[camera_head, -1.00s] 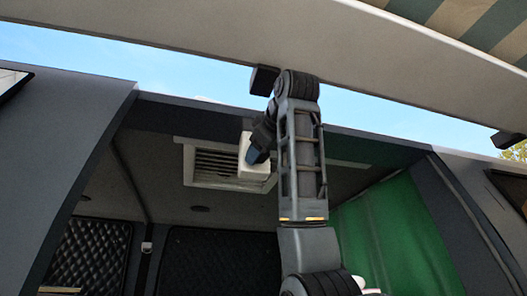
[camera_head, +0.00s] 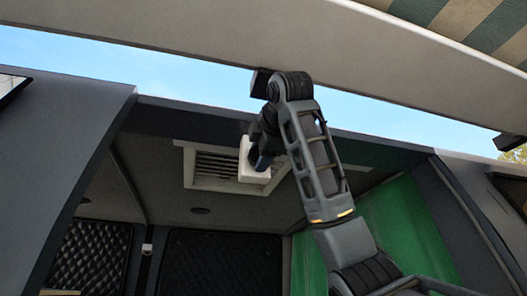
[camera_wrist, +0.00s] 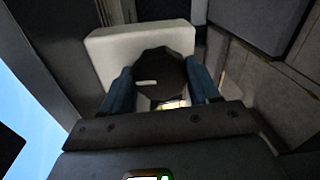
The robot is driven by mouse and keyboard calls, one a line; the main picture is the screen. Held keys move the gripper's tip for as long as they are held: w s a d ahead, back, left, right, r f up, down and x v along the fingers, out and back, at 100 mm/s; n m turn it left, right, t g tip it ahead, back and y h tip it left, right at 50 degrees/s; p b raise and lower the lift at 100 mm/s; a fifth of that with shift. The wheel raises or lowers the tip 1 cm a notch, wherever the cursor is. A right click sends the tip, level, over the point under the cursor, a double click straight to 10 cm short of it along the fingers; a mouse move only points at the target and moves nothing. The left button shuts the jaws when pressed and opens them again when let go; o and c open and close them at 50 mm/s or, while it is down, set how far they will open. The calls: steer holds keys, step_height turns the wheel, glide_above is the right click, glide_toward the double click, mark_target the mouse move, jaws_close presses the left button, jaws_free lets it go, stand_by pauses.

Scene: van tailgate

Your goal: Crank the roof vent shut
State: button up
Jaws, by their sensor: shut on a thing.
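The roof vent (camera_head: 211,183) is a pale square frame with dark slats, set in the van ceiling in the head view. A white block-shaped housing (camera_head: 247,172) sits at its right side. The housing also shows in the wrist view (camera_wrist: 112,46), behind a dark faceted knob (camera_wrist: 160,72). My gripper (camera_wrist: 161,82) has its two blue fingers on either side of this knob, shut on it. In the head view my gripper (camera_head: 262,160) is in front of the housing and hides part of it. The knob cannot be made out there. I cannot tell how far the vent is open.
A pale awning edge (camera_head: 200,45) crosses above my arm, close to its upper joint. The van's rear opening has a dark top edge (camera_head: 210,115) behind the arm. A green curtain (camera_head: 405,225) hangs at the right, and dark quilted panels (camera_head: 95,255) are below left.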

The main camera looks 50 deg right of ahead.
steer(key=shift+s+d+r+n, duration=0.1)
steer(key=shift+s+r+n, duration=0.15)
steer(key=shift+r+n, duration=0.05)
stand_by(0.4)
steer(key=o, duration=0.8)
steer(key=shift+o, duration=1.3)
steer(key=shift+f, duration=0.15)
steer(key=b+v, duration=0.4)
steer(key=v, duration=0.4)
